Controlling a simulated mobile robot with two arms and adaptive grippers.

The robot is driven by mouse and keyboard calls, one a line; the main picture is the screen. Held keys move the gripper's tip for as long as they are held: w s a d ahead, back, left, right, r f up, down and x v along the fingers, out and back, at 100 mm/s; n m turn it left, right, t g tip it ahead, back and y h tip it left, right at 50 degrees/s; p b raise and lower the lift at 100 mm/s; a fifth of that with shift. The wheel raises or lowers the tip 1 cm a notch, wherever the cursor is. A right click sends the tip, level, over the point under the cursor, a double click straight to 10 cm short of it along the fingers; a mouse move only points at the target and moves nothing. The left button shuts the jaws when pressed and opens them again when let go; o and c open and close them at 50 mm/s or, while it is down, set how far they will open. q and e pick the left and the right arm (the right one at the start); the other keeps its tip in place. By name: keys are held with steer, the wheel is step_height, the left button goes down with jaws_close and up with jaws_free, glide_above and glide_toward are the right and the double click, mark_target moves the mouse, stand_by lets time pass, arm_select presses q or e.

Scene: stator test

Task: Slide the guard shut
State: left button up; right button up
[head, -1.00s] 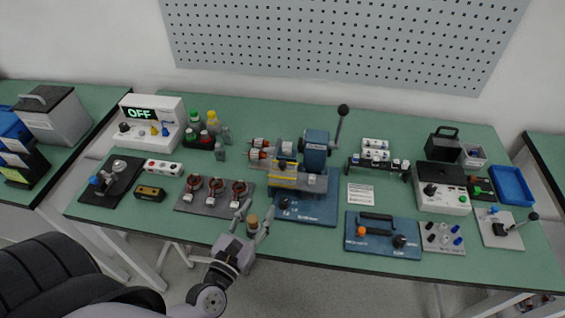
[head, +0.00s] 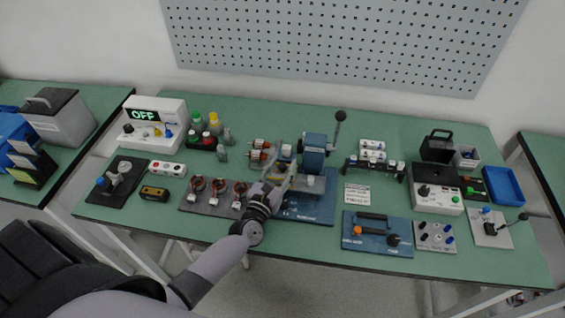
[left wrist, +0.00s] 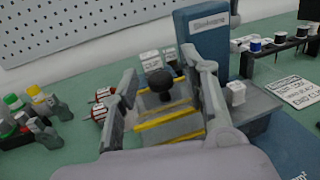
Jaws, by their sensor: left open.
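The guard (left wrist: 168,119) is a see-through panel with yellow stripes and a dark round knob (left wrist: 160,82), on the blue bench machine (head: 314,152). In the left wrist view the knob stands between the two fingers of my left gripper (left wrist: 160,68), with a gap on both sides. The gripper is open and holds nothing. In the head view my left gripper (head: 281,176) is over the front left of the machine and hides most of the guard. The machine's blue upright also shows in the left wrist view (left wrist: 208,48). My right gripper is not in view.
A grey plate with copper-wound stators (head: 212,207) lies left of the machine, partly under my left arm. Red-ended parts (head: 259,148) sit behind it. A black-knobbed lever (head: 340,117) rises at the machine's back right. A blue tool board (head: 377,248) lies at the front right.

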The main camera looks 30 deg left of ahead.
arm_select(q)
steer(key=shift+w, duration=0.5)
jaws_close()
stand_by(0.5)
